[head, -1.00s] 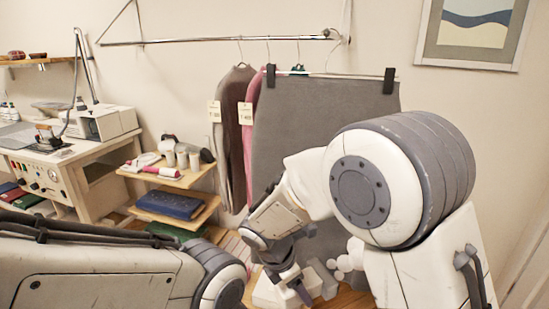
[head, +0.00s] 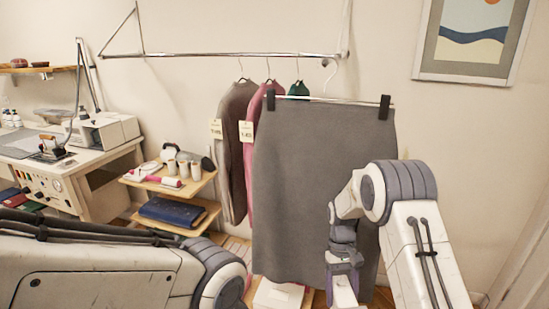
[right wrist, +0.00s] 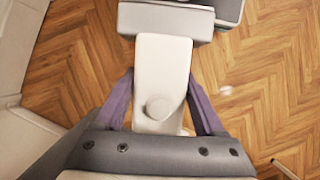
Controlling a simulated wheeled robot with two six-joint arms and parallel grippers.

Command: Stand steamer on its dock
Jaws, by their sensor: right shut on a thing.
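My right gripper (head: 343,285) points down in front of the grey skirt in the head view. In the right wrist view its purple fingers (right wrist: 160,95) are on both sides of the steamer (right wrist: 163,60), a white body with a round knob and a wide head at the far end. It is shut on the steamer. The steamer's white body also shows at the bottom of the head view (head: 344,297), partly cut off. A low white box (head: 277,296), possibly the dock, is left of the gripper, apart from it. My left gripper is out of view.
A grey skirt (head: 320,170) hangs in front of several garments on a wall rail (head: 220,54). A wooden shelf cart (head: 178,217) and a white worktable (head: 70,170) are at the left. Herringbone floor (right wrist: 265,65) shows bare around the steamer.

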